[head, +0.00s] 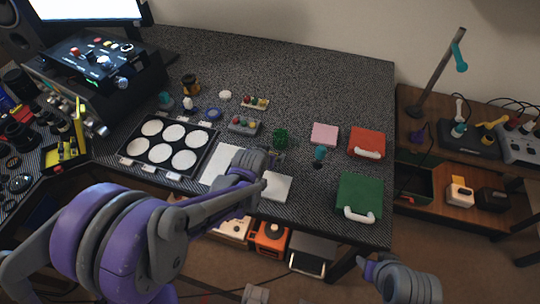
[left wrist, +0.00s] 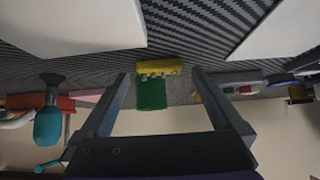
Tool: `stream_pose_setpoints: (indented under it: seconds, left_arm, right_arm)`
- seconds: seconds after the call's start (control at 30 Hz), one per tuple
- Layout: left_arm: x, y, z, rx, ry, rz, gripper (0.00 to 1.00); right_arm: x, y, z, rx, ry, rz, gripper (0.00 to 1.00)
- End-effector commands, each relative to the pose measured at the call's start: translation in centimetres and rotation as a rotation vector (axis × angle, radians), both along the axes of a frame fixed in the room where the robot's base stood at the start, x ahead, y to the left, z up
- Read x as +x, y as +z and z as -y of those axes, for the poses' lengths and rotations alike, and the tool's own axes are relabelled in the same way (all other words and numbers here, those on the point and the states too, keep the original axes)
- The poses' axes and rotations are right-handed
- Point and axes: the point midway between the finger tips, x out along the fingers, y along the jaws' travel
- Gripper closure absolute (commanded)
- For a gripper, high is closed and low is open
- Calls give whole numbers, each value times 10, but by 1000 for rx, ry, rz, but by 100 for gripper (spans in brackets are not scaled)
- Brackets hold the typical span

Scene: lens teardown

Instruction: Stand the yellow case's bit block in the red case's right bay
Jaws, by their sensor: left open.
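My left gripper (left wrist: 160,73) is open, its two fingers apart with nothing held between them. In the left wrist view, which is upside down, a green upright block (left wrist: 151,95) and a yellow strip with pale bits (left wrist: 158,68) show beyond the fingertips. The green piece also shows on the table in the head view (head: 281,138). My arm hides part of the area there. A red case (head: 367,140) with a white handle lies at the table's right; I cannot make out its bays. A yellow case (head: 68,152) stands at far left. No right gripper fingers show.
A green case (head: 359,193) lies in front of the red one, with a pink pad (head: 325,133) and teal-handled tool (head: 320,152) nearby. A black tray of white discs (head: 145,152) is left of my gripper. The table's back right is clear.

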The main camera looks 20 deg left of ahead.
Motion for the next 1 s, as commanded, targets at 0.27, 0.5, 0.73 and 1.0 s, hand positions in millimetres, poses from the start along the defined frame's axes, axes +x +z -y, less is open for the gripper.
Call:
stream_pose_setpoints:
  seconds: [0.27,0.5,0.73,1.0]
  left_arm:
    - [1,-1,0,0,0,0,4]
    - [1,-1,0,0,0,0,47]
    - [1,-1,0,0,0,0,88]
    - [1,2,0,0,0,0,98]
  right_arm:
    - [0,0,0,0,0,0,50]
    - [0,0,0,0,0,0,50]
    - [0,0,0,0,0,0,50]
    - [0,1,0,0,0,0,50]
